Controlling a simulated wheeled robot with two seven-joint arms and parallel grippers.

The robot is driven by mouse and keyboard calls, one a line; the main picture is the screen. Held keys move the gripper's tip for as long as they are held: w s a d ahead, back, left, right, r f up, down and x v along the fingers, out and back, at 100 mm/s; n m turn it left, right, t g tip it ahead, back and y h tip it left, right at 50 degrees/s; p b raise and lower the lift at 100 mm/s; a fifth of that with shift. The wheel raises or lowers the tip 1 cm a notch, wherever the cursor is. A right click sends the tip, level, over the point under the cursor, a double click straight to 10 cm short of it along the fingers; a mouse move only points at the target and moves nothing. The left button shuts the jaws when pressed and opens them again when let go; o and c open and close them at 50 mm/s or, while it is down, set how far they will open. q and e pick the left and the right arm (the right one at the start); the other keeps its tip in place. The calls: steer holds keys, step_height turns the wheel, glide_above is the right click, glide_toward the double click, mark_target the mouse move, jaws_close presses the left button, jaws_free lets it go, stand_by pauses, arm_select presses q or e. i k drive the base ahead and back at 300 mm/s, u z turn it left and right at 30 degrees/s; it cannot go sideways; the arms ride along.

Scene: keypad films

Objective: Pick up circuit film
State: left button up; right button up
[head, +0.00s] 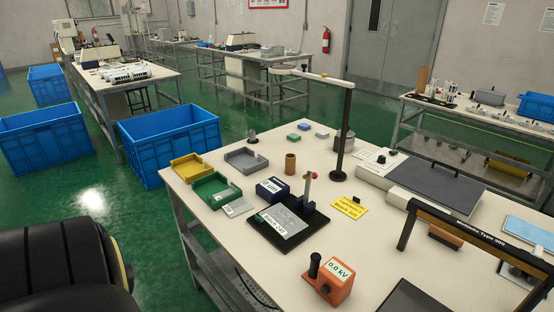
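I cannot tell for sure which item is the circuit film. A grey sheet with a white label (281,226) lies on a black plate (318,240) in the middle of the worktable (255,265). A small pale sheet (238,208) lies beside the green tray (212,194). A yellow tray (186,171) and a grey tray (246,162) stand near the green one. Their contents are too small to make out. Neither of my grippers is in view.
A blue box (271,190), a yellow card (349,206) and an orange meter (328,281) are on the table. A lamp post (341,130) rises behind, and a dark frame (462,219) stands at right. Blue crates (170,145) sit on the floor at left.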

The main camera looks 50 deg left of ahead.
mark_target(286, 223)
steer(key=u, duration=1.4)
steer(key=k, duration=0.55)
steer(key=u, duration=1.35)
steer(key=k, duration=1.05)
steer(key=u, duration=0.7)
steer(key=i, duration=1.5)
steer(key=z, duration=0.6)
steer(key=i, duration=1.85)
steer(key=z, duration=1.95)
steer(key=i, duration=0.9)
steer(key=z, duration=0.9)
